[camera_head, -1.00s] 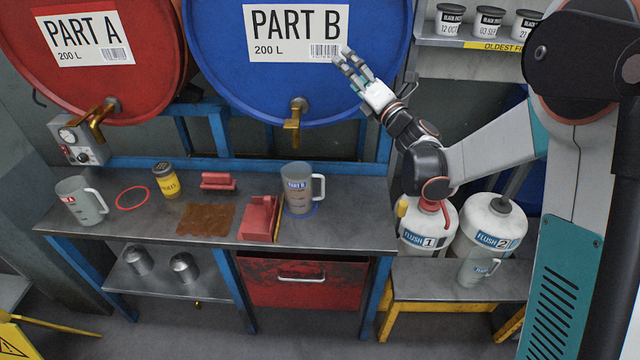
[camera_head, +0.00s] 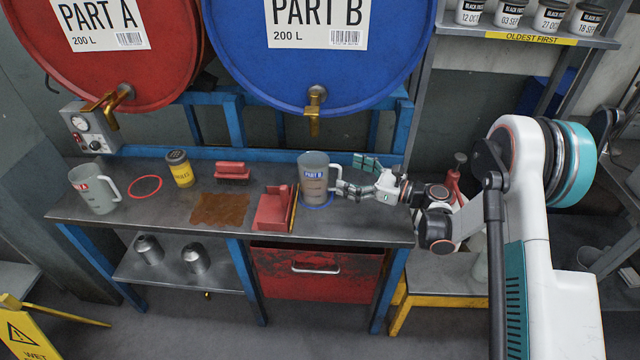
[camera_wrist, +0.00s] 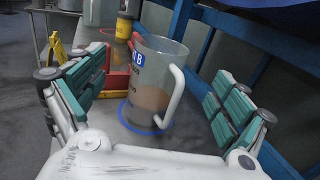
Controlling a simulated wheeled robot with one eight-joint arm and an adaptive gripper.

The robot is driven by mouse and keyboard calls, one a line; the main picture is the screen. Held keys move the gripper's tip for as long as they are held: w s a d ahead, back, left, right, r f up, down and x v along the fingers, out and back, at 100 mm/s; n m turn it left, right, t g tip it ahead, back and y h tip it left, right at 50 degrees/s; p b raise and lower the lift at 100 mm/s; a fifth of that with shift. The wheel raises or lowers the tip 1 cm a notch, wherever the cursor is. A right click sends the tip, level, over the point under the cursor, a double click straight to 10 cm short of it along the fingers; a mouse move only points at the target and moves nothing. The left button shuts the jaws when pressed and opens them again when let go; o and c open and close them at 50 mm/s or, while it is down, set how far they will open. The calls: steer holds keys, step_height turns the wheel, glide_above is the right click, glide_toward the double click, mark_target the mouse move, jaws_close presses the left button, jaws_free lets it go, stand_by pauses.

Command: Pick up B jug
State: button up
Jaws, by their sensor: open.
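The B jug (camera_head: 313,178) is a translucent grey jug with a blue label and a pale handle. It stands upright on the bench inside a blue ring mark, and something brownish shows in its lower part. My gripper (camera_head: 350,178) is at the jug's right, on the handle side, reaching in level from the right. In the wrist view the open fingers (camera_wrist: 157,105) lie left and right of the jug (camera_wrist: 155,85), with its handle toward the right finger. The jug stands ahead, between the fingers' lines; I cannot tell whether any finger touches it.
A red block-like holder (camera_head: 272,210) with a yellow edge stands close left of the jug. The blue PART B drum (camera_head: 400,60) and its brass tap (camera_head: 315,105) are above and behind. Another jug (camera_head: 95,190) stands at the bench's left end. A brown stain (camera_head: 220,209) marks the bench (camera_head: 160,220).

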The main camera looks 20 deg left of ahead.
mark_target(321, 179)
steer(key=a+b, duration=0.1)
steer(key=a, duration=0.2)
steer(key=w+a+b, duration=0.1)
steer(key=a, duration=0.3)
steer(key=w+a+b, duration=0.1)
steer(key=a, duration=0.2)
steer(key=shift+a, duration=0.35)
steer(key=shift+r, duration=0.1)
steer(key=c, duration=2)
